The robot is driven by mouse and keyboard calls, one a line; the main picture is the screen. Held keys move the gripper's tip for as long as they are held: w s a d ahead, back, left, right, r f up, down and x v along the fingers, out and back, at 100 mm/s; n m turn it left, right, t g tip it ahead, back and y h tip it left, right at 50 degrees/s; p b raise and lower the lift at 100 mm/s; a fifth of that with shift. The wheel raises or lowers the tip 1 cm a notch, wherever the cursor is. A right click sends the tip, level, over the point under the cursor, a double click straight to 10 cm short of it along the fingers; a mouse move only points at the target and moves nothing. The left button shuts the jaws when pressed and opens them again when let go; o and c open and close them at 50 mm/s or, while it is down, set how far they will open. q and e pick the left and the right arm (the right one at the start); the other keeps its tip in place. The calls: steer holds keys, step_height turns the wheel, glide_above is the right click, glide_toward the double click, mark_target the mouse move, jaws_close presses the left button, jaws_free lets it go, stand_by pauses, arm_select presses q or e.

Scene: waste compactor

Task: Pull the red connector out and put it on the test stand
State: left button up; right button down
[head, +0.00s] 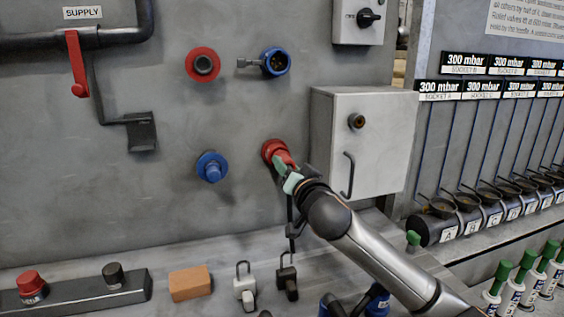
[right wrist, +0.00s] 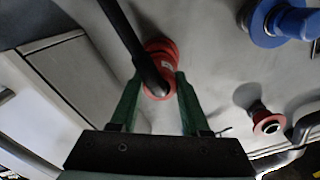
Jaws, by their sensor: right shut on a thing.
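The red connector (head: 272,150) sits at the grey wall panel, left of the light grey box, with a dark cable hanging below it. My right gripper (head: 285,168) is shut on it. In the right wrist view the green fingers of the gripper (right wrist: 158,80) stand on both sides of the red connector (right wrist: 163,55), and the dark cable crosses in front of it. I cannot tell whether the connector is still seated in the wall. No part is clearly marked as the test stand; a dark bracket (head: 142,132) is on the wall at the left. My left gripper is not in view.
A red ring socket (head: 203,65) and a blue socket (head: 275,62) are above; a blue connector (head: 212,167) is at left. The grey box (head: 370,130) with a handle stands close to my right arm. An orange block (head: 190,283) lies on the ledge below.

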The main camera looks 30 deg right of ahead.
steer(key=shift+v, duration=2.7)
